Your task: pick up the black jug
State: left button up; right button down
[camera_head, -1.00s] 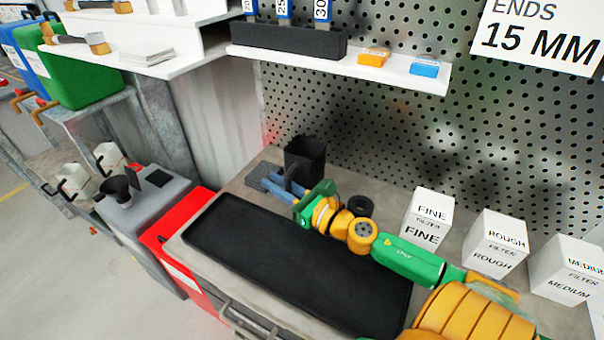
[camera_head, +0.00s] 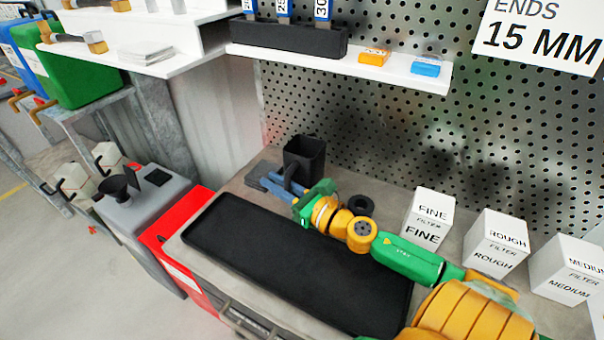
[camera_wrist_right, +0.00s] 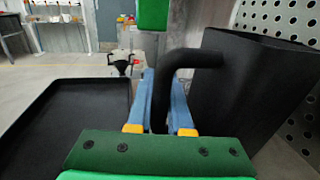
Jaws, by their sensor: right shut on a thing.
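The black jug (camera_head: 305,158) stands at the back of the bench, near the perforated wall. In the right wrist view the jug (camera_wrist_right: 238,90) fills the right side, upright, with its handle (camera_wrist_right: 168,80) reaching left between my fingers. My right gripper (camera_head: 284,186) is at the near side of the jug. In the right wrist view its blue fingers (camera_wrist_right: 160,100) are shut on the handle. Whether the jug's base touches the bench is hard to tell. My left gripper is not in view.
A black tray (camera_head: 230,222) lies on the bench in front. A dark ring (camera_head: 361,205) and white filter boxes (camera_head: 429,217) stand to the right. A white shelf (camera_head: 340,66) runs above. A red cabinet (camera_head: 185,240) is at the left.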

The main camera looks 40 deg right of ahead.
jog(key=shift+r, duration=0.2)
dwell(0.4)
jog(key=w+a+r+p, duration=0.5)
jog(key=a+r+p, duration=0.2)
jog(key=a+r, duration=0.5)
jog(key=shift+a+r, duration=0.35)
jog(key=shift+a, duration=0.2)
jog(key=shift+s+f, duration=0.1)
